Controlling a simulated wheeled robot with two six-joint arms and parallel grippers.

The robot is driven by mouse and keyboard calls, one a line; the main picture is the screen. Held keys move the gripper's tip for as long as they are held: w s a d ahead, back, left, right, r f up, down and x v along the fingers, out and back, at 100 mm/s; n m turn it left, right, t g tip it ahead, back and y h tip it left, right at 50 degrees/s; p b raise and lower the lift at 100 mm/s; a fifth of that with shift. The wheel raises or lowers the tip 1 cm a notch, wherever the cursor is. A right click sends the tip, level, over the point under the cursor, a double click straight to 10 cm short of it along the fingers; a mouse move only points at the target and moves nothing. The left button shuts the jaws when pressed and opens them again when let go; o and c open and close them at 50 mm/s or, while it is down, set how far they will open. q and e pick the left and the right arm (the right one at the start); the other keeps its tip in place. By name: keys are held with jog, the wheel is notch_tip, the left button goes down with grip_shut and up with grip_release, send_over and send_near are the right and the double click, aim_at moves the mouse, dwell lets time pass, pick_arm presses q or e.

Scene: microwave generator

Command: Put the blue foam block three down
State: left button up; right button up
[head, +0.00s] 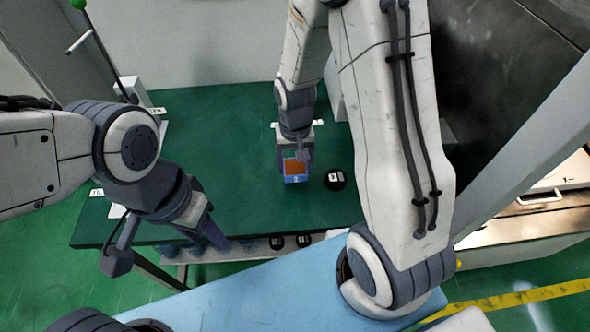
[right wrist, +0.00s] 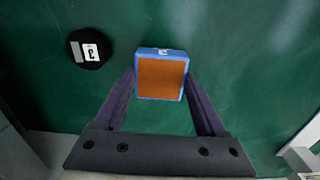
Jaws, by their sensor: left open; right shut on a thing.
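The blue foam block (head: 296,179) has an orange face on top and a small white label on its side. It sits between the fingertips of my right gripper (head: 296,165), over the green table. In the right wrist view the block (right wrist: 160,78) is gripped between the two dark fingers of the right gripper (right wrist: 160,88). I cannot tell whether its underside touches the table. My left gripper (head: 215,235) is open and empty, near the table's front edge, well left of the block.
A round black piece (head: 335,179) with a white label, a 3 in the right wrist view (right wrist: 90,50), lies right of the block. The green table (head: 200,130) is clear left of the block. Several blue and black pieces rest on a lower shelf (head: 255,250) below the front edge.

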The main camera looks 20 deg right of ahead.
aim_at(295, 174)
jog(key=shift+f, duration=2)
jog(key=shift+f, duration=0.15)
jog(key=o, duration=1.2)
jog(key=shift+o, duration=0.2)
notch_tip(295, 174, up, 12)
jog(key=shift+f, duration=0.2)
jog(key=shift+s+a+r, duration=0.1)
jog(key=shift+a+r, duration=0.05)
jog(key=shift+r, duration=0.15)
jog(key=s+a+r+n, duration=0.3)
jog(key=s+a+n, duration=0.2)
jog(key=s, duration=0.4)
jog(key=s+a+r+n+y, duration=0.1)
jog(key=s+a+r+n, duration=0.3)
jog(key=s+a, duration=0.3)
jog(key=shift+s+r+n, duration=0.3)
jog(key=shift+s+n, duration=0.5)
jog(key=shift+s, duration=0.4)
